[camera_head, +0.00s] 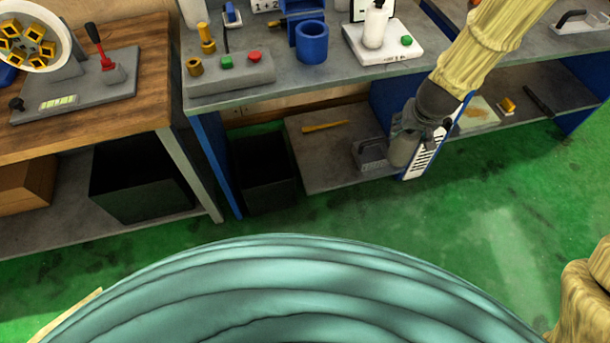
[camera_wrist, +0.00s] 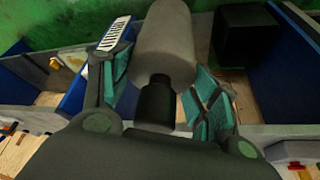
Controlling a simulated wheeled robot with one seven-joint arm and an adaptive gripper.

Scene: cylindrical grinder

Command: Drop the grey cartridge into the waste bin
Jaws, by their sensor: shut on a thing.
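My gripper (camera_head: 409,135) hangs in front of the grey bench, at the right in the head view. It is shut on the grey cartridge (camera_head: 401,152), a cylinder pointing downward. In the wrist view the cartridge (camera_wrist: 165,40) has a wide grey body and a narrower black neck between the two fingers of my gripper (camera_wrist: 158,88). A dark open bin (camera_head: 265,178), probably the waste bin, stands on the floor under the bench, left of the cartridge and apart from it. The bin (camera_wrist: 243,38) also shows at upper right in the wrist view. Its inside is too dark to read.
A blue and white slotted panel (camera_head: 424,158) is close beside my gripper. A low shelf (camera_head: 318,172) with a yellow tool lies between bin and gripper. The bench top (camera_head: 340,77) overhangs the bin's rear. Another black box (camera_head: 140,185) sits under the wooden bench. Green floor is clear.

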